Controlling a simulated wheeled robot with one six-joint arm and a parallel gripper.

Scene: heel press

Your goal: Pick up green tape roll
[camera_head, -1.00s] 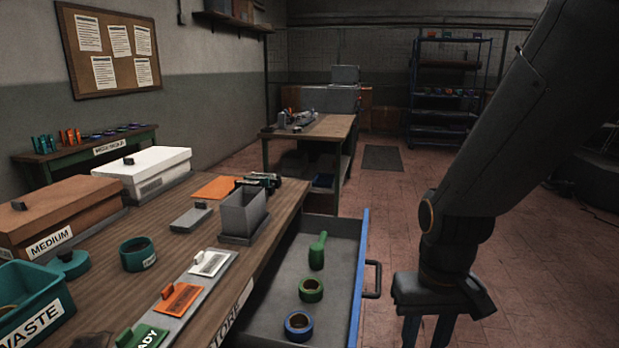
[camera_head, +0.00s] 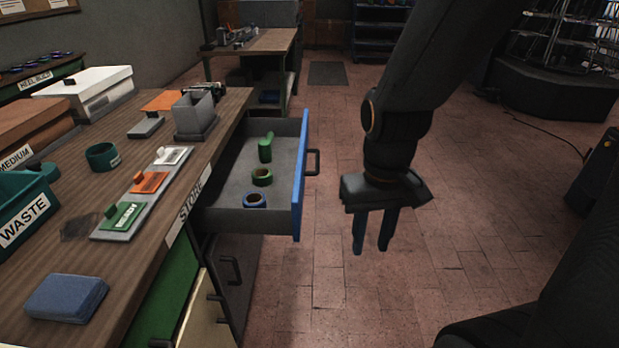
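The green tape roll (camera_head: 262,177) lies in the open drawer (camera_head: 230,195), between a green bottle-like item (camera_head: 265,148) and a blue tape roll (camera_head: 254,200). Its centre hole faces up. My gripper (camera_head: 372,248) hangs over the floor to the right of the drawer, fingers pointing down. The two fingers are apart with nothing between them. The gripper is clear of the roll and the drawer.
The drawer's blue front (camera_head: 300,185) and black handle (camera_head: 312,162) stand between my gripper and the roll. The wooden bench (camera_head: 85,262) holds a teal WASTE bin (camera_head: 27,213), a grey open box (camera_head: 194,115) and coloured cards. Floor right of the drawer is free.

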